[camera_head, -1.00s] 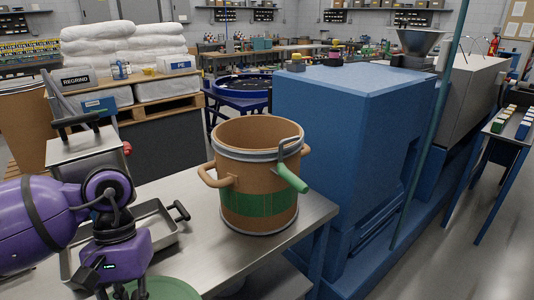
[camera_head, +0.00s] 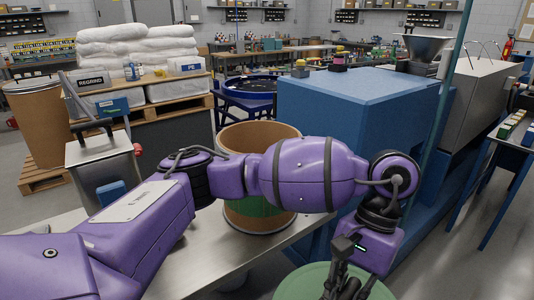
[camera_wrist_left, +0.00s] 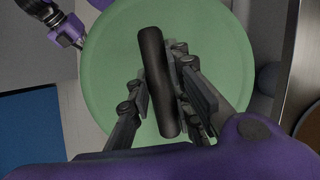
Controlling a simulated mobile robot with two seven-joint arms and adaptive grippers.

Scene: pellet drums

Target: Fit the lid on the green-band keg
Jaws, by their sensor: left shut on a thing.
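The green-band keg (camera_head: 262,222) is an orange-brown drum with a green band, standing on the metal bench. It is open at the top, and my left arm crosses in front and hides its middle. The round green lid (camera_head: 303,284) is at the bottom of the head view, right of and nearer than the keg. In the wrist view the lid (camera_wrist_left: 110,60) is seen from above, its black bar handle (camera_wrist_left: 156,80) between the fingers of my left gripper (camera_wrist_left: 165,95), which is shut on it. A purple arm end with a dark gripper (camera_wrist_left: 42,12), seemingly my right, shows at the top left; its fingers are unclear.
The metal bench (camera_head: 205,262) carries the keg, with its edge at the right. A large blue machine (camera_head: 365,95) stands close behind and right. A pallet with white sacks (camera_head: 130,50) is at the back left.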

